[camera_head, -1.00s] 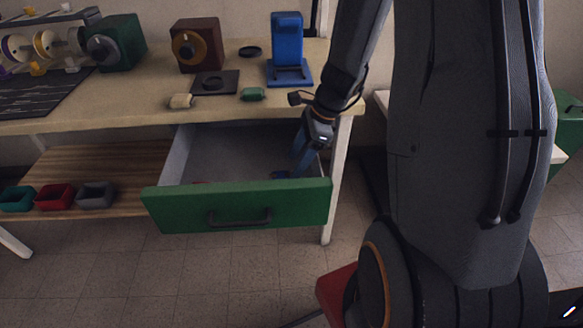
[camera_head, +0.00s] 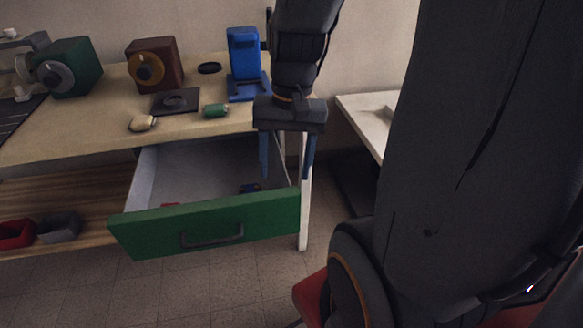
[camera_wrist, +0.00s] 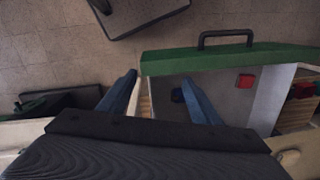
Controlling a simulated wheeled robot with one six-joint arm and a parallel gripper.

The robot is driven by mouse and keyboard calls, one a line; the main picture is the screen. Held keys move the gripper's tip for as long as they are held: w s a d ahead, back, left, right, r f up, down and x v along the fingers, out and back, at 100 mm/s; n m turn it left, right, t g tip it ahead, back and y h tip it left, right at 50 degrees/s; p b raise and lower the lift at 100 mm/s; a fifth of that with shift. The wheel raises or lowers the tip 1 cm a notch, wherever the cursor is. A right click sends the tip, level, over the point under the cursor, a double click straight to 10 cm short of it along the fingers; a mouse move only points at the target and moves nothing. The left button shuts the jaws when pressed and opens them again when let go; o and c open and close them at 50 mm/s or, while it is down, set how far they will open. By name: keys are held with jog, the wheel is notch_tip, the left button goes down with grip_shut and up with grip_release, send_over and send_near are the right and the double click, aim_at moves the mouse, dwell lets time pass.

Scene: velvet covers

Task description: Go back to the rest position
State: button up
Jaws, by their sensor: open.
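My gripper (camera_head: 287,165) is open and empty, with its blue fingers pointing down. In the head view it hangs above the right end of the open drawer with the green front (camera_head: 208,222). A small dark blue thing (camera_head: 249,188) lies in the drawer, apart from the fingers. A red thing (camera_wrist: 245,81) also lies in it; the front partly hides it in the head view.
The workbench (camera_head: 85,137) carries a blue stand (camera_head: 246,62), a brown box (camera_head: 154,64), a green box (camera_head: 68,67), a green roll (camera_head: 216,110) and a beige roll (camera_head: 142,123). Red (camera_head: 15,235) and grey (camera_head: 58,228) bins sit on the lower shelf. A white table (camera_head: 365,120) stands at right.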

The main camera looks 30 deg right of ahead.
jog(key=s+n, duration=0.1)
jog(key=n, duration=0.1)
jog(key=s+r+n+h, duration=0.1)
jog(key=s+n, duration=0.1)
jog(key=a+r+n+p, duration=0.2)
jog(key=a+r+p, duration=0.2)
jog(key=p, duration=0.4)
jog(key=shift+s+a+r, duration=0.3)
jog(key=shift+a+r, duration=0.05)
jog(key=shift+a, duration=0.15)
dwell(0.5)
